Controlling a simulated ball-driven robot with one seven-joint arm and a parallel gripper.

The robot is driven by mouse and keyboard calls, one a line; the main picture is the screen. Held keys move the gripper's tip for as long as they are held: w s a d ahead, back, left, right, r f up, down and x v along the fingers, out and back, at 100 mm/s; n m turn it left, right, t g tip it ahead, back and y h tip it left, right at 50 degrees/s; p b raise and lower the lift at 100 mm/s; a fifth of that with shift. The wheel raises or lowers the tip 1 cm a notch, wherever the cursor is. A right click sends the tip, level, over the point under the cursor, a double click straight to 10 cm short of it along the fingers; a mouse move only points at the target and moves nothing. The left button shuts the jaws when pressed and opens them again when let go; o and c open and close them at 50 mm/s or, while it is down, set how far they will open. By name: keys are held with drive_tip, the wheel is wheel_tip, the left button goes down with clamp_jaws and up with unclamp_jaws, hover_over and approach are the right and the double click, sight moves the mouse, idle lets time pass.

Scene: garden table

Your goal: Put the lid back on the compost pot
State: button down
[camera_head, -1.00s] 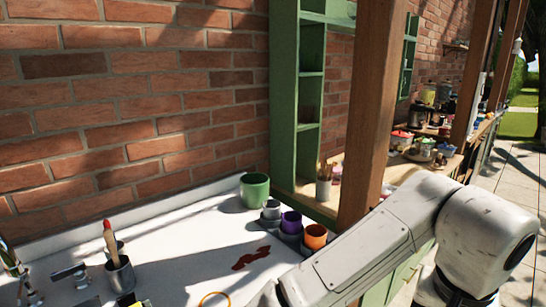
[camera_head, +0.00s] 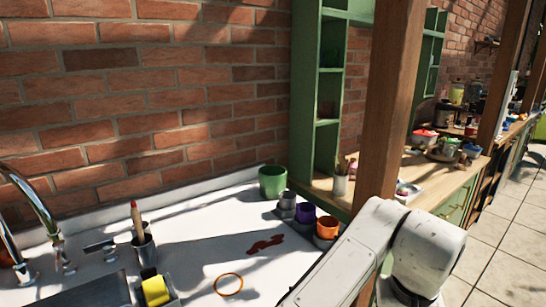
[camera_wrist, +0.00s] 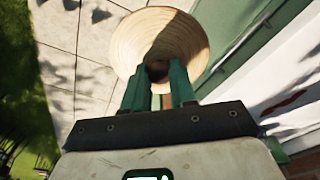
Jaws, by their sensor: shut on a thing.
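In the wrist view my gripper (camera_wrist: 162,78) has its two green fingers shut on a round, pale wooden lid (camera_wrist: 130,42). The fingers meet it near its middle, where a dark shadow hides the grip point. The lid is held over paving, beside a green edge. In the head view a green pot (camera_head: 272,181) stands upright at the back of the white counter against the brick wall. I cannot tell whether it is the compost pot. The gripper and lid are out of sight in the head view.
On the white counter (camera_head: 200,245) stand a grey cup (camera_head: 287,200), a purple cup (camera_head: 304,212) and an orange cup (camera_head: 327,228). A wooden post (camera_head: 388,110) rises at right.

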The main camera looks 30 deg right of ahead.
drive_tip(key=w+a+f+n, duration=0.2)
drive_tip(key=w+f, duration=0.1)
drive_tip(key=w+a+f, duration=0.1)
drive_tip(key=w+f, duration=0.1)
drive_tip(key=shift+w+n, duration=0.1)
drive_tip(key=shift+n, duration=0.3)
drive_tip(key=w+a+f+n, duration=0.3)
drive_tip(key=a+f, duration=0.5)
drive_tip(key=f, duration=0.1)
drive_tip(key=w+a+f+n+y, duration=0.1)
drive_tip(key=w+a+f+n, duration=0.3)
drive_tip(key=a+f, duration=0.3)
wheel_tip(320, 180, down, 3)
drive_tip(key=shift+a+f+t, duration=0.15)
drive_tip(key=shift+a+t, duration=0.15)
drive_tip(key=shift+a, duration=0.1)
drive_tip(key=shift+a, duration=0.1)
